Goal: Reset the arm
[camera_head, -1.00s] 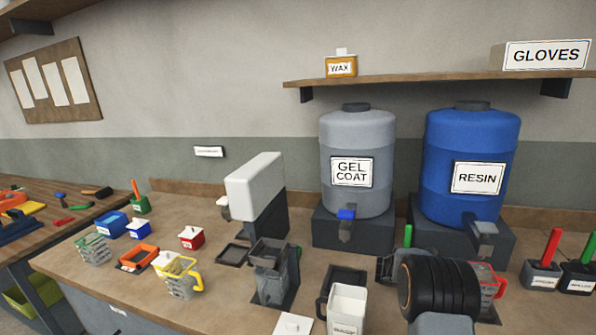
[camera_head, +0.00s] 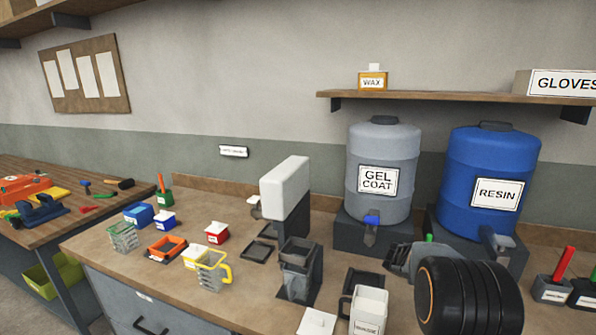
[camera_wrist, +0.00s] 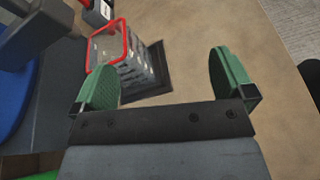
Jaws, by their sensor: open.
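My gripper (camera_wrist: 165,82) is open and empty in the wrist view, its two green fingers spread wide above the bench top. A clear cup with a red rim (camera_wrist: 118,58) stands on a dark square plate beyond the left finger, apart from it. In the head view my black ribbed arm covers the lower right, and my gripper (camera_head: 402,258) shows only in part at its left, below the blue resin drum (camera_head: 487,185). The red-rimmed cup is hidden behind my arm there.
The grey gel coat drum (camera_head: 383,160) stands left of the resin drum. A white-topped dispenser (camera_head: 285,188), a white container (camera_head: 368,312) and a yellow-handled cup (camera_head: 209,272) occupy the bench. A shelf (camera_head: 450,96) hangs above.

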